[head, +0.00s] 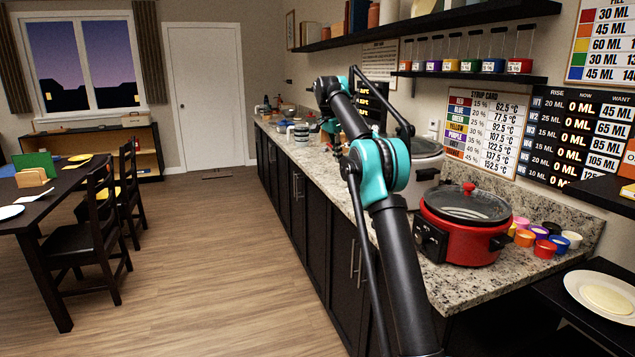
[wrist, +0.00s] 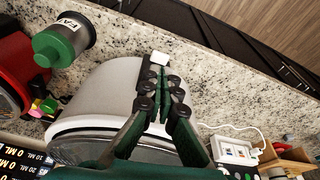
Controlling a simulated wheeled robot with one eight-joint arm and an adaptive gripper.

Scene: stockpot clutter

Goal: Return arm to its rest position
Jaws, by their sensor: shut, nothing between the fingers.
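My gripper (wrist: 163,88) shows in the wrist view with its dark green fingers together and nothing between them. It is in front of a large white pot (wrist: 105,90) with a lid; from this view I cannot tell the gap between them. In the head view my arm reaches up from the bottom edge, over the counter's front edge, and bends at teal joints. The fingers are too small and dark to make out there. The white pot (head: 426,163) stands on the counter behind the arm and is partly hidden by it.
A red slow cooker (head: 466,235) with a glass lid stands right of the arm, with several coloured cups (head: 541,234) beside it. Shelves (head: 430,24) hang above the granite counter (head: 462,285). A table (head: 28,200) and chairs stand left. The wooden floor (head: 200,260) between is clear.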

